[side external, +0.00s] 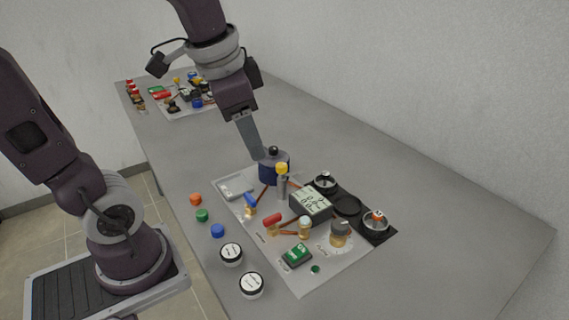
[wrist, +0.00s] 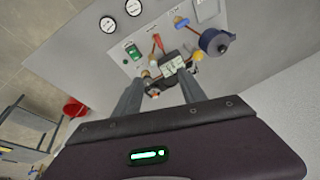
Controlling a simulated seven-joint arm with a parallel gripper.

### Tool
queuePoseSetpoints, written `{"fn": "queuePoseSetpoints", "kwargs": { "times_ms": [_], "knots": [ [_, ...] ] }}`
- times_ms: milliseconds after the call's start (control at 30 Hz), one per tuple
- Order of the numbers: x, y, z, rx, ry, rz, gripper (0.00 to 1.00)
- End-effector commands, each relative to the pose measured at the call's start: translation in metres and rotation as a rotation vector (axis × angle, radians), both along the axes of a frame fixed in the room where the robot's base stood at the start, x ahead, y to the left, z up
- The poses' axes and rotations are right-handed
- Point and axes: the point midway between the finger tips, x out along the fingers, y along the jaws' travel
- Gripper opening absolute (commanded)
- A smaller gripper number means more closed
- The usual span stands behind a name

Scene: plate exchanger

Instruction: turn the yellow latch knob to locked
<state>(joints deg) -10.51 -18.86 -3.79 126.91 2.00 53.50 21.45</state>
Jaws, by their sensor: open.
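The yellow knob (side external: 282,168) tops a grey upright post on the light panel (side external: 308,282), just in front of the navy cylinder (side external: 268,175). What looks like the same yellow knob (wrist: 197,56) is right of centre in the wrist view, beside the navy cylinder (wrist: 214,42). My gripper (side external: 260,156) points down in the side view, its fingers close to the navy cylinder's top and left of the yellow knob. In the wrist view my gripper (wrist: 160,77) has its fingers spread, with nothing held between them. The knob's lock marking is too small to read.
A labelled dark box (side external: 311,204), red valve handle (side external: 272,219) and blue valve handle (side external: 250,201) crowd the panel. Two round gauges (side external: 231,254) (side external: 251,285) lie at the front. A second panel (side external: 185,108) stands far back. The table's right side is clear.

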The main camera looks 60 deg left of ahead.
Motion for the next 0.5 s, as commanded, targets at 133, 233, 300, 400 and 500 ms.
{"fn": "queuePoseSetpoints", "kwargs": {
  "times_ms": [133, 233, 300, 400, 500],
  "knots": [
    [0.081, 0.053, -0.034, 0.046, 0.19, -0.22, 0.48],
    [0.116, 0.087, -0.067, 0.032, 0.272, -0.358, 0.48],
    [0.131, 0.105, -0.087, 0.014, 0.303, -0.428, 0.48],
    [0.141, 0.12, -0.105, -0.002, 0.324, -0.488, 0.48],
    [0.144, 0.124, -0.117, -0.008, 0.332, -0.51, 0.48]
  ]
}}
